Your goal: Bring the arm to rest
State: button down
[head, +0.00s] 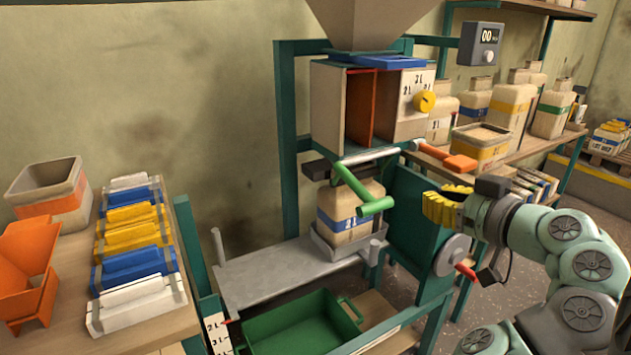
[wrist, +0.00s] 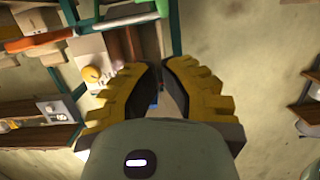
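My gripper (head: 440,208) has yellow ribbed fingers. In the head view it is raised in front of the dark green side panel (head: 414,225), right of the elevator's green lever (head: 362,190) and apart from it. In the wrist view my gripper (wrist: 160,72) shows a narrow gap between its dark finger pads, with nothing held in it. My arm reaches in from the right edge of the head view, bent at the wrist.
A tan sack-like container (head: 340,213) with a blue band stands on the grey platform under the chute. An orange handle (head: 447,158) juts out just above my gripper. A crank disc (head: 452,255) with a red grip is below. A green tray (head: 300,325) lies lower left.

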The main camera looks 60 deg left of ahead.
jog(key=shift+d, duration=0.3)
